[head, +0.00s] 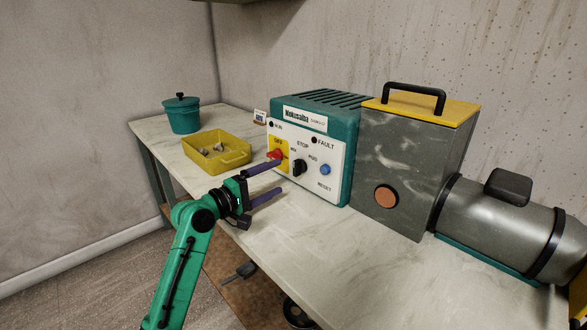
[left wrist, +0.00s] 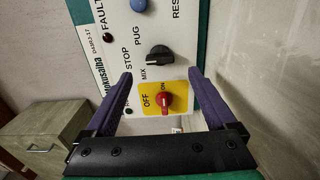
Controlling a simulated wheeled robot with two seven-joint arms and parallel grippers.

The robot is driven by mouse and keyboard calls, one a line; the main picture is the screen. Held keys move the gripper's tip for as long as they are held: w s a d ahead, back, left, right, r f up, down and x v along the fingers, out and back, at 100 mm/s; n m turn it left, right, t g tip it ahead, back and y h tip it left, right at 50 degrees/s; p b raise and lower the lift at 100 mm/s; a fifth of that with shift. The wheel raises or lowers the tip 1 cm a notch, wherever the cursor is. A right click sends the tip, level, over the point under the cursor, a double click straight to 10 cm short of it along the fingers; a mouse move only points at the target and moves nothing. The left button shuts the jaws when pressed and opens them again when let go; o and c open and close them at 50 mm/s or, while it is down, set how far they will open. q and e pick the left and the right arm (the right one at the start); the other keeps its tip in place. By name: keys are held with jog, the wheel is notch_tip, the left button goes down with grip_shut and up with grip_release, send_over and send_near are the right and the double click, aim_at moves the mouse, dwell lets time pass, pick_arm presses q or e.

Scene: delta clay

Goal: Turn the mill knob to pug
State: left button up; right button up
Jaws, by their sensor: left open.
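The black mill knob (head: 298,167) is on the white front panel of the teal-topped control box (head: 318,115), with MIX, STOP and PUG lettered around it. In the left wrist view the knob (left wrist: 158,53) lies just beyond the fingertips; its bar seems to lie roughly toward STOP, but the exact setting is hard to tell. My left gripper (head: 282,177) is open and empty, its purple fingers reaching toward the panel. In the left wrist view the gripper (left wrist: 160,76) spans either side of the red switch (left wrist: 164,99), apart from the black knob. My right gripper is not in view.
The red switch sits on a yellow OFF/ON plate (left wrist: 150,104), close to the knob. A blue reset button (head: 325,169) is right of the knob. A yellow tray (head: 232,160) and teal pot (head: 183,118) stand left; a grey cabinet (head: 385,160) stands right. The bench front is clear.

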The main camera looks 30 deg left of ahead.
aim_at(294, 170)
pick_arm(q)
jog(key=x, duration=0.7)
jog(key=c, duration=1.4)
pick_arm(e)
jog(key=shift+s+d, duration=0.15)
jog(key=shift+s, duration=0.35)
